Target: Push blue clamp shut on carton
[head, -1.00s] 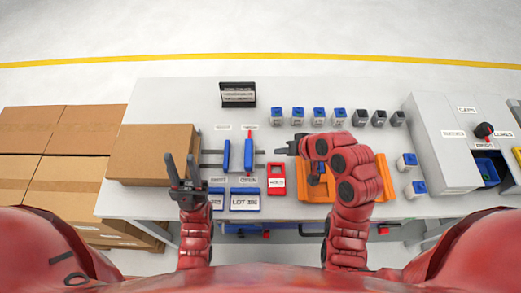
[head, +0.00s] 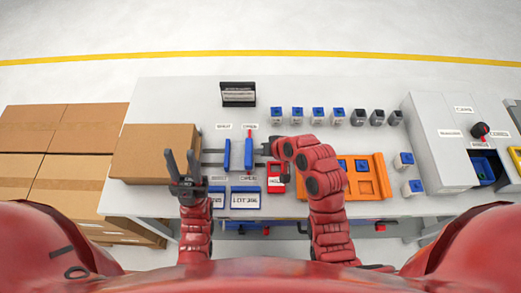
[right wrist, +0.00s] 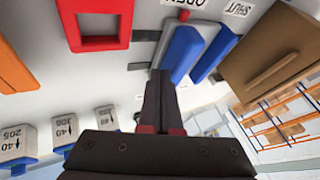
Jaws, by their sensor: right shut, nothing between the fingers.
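The blue clamp is two upright blue bars on a grey rail. The right bar (head: 249,154), with a red tip, is by the OPEN label; the left bar (head: 227,154) is by the SHUT label. The brown carton (head: 155,152) is left of both, with a gap. My right gripper (head: 264,148) is shut and empty, just right of the right bar. In the right wrist view its fingertips (right wrist: 160,74) reach the near blue bar (right wrist: 183,52); I cannot tell whether they touch. My left gripper (head: 182,164) is open and empty, in front of the carton's right side.
A red frame (head: 275,188) and a blue-framed LOT sign (head: 245,197) lie in front of the rail. An orange tray (head: 381,179) is right of my right arm. Small blue-topped blocks (head: 318,115) stand behind. A grey cabinet (head: 435,145) is at right.

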